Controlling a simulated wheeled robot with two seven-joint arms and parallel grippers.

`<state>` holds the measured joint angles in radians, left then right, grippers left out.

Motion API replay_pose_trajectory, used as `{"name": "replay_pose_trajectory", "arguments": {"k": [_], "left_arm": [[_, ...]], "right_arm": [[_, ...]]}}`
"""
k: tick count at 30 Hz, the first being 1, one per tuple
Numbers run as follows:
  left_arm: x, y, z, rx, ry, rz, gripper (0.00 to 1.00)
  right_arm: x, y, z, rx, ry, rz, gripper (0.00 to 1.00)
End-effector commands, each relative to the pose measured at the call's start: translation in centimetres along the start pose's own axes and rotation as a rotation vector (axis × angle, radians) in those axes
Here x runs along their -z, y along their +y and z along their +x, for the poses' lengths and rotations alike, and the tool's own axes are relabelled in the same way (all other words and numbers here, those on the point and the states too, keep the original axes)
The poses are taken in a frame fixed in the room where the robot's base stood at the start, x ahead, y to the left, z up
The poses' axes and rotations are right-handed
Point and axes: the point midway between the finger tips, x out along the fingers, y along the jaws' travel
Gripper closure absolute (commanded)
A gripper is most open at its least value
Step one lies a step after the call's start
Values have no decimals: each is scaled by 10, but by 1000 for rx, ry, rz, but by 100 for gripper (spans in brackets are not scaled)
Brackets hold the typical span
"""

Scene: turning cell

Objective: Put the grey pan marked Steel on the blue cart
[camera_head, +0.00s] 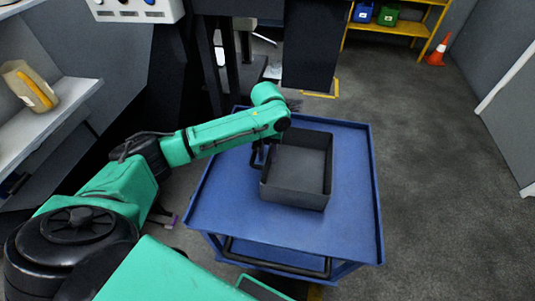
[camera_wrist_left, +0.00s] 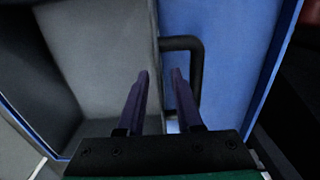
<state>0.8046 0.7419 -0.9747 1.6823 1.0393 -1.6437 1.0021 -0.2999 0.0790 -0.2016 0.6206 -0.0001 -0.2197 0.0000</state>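The grey pan (camera_head: 297,175) is an empty, open, dark grey box. It sits on the top of the blue cart (camera_head: 345,225), right of the middle. No Steel marking is readable. A black bar handle (camera_head: 257,157) sticks out from its left side. My left gripper (camera_wrist_left: 161,74) is at this handle side, mostly hidden behind my wrist in the head view. My right gripper is out of view.
A shelf (camera_head: 45,130) with a beige container (camera_head: 30,86) stands at the left. At the back are a yellow shelf (camera_head: 400,29) with blue and green bins and an orange cone (camera_head: 437,53). The floor right of the cart is clear.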

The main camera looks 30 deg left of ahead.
Motion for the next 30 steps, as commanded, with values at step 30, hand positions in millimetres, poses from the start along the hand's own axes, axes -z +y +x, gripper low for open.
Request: {"name": "replay_pose_trajectory", "arguments": {"k": [30], "left_arm": [[0,0,-123,-1,-1,-1,65]], "right_arm": [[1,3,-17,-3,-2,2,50]]}}
